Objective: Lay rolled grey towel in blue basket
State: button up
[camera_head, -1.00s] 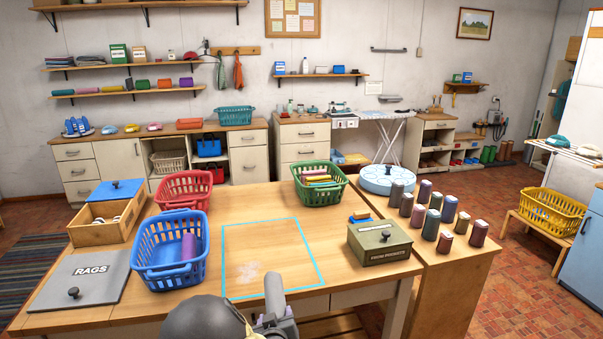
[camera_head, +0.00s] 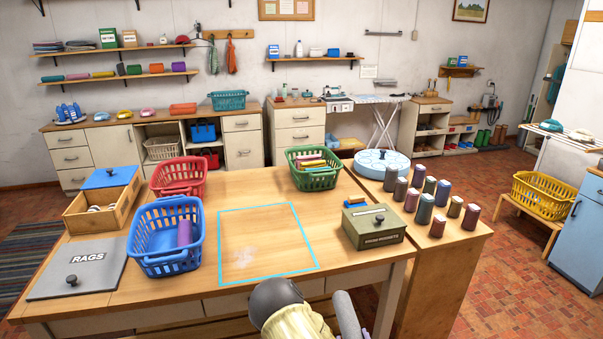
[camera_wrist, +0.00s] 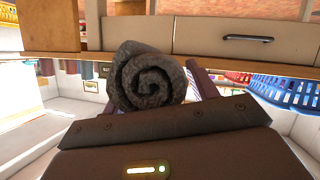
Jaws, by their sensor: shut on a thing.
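The rolled grey towel (camera_wrist: 145,78) shows its dark spiral end in the wrist view. The blue basket (camera_head: 160,262) stands upright on the table's left part, with a purple roll (camera_head: 184,234) inside. It also shows in the wrist view (camera_wrist: 288,92). The towel is outside the basket, in front of the table.
A red basket (camera_head: 180,176) is behind the blue one, a RAGS lid (camera_head: 80,272) and wooden box (camera_head: 95,215) to its left. The cyan-outlined area (camera_head: 262,245) is clear. A green basket (camera_head: 314,180), green box (camera_head: 376,226) and several rolls stand rightward.

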jog(key=s+f, duration=0.4)
jog(key=f, duration=0.1)
jog(key=shift+s+f, duration=0.15)
jog(key=shift+f, duration=0.05)
jog(key=shift+d, duration=0.1)
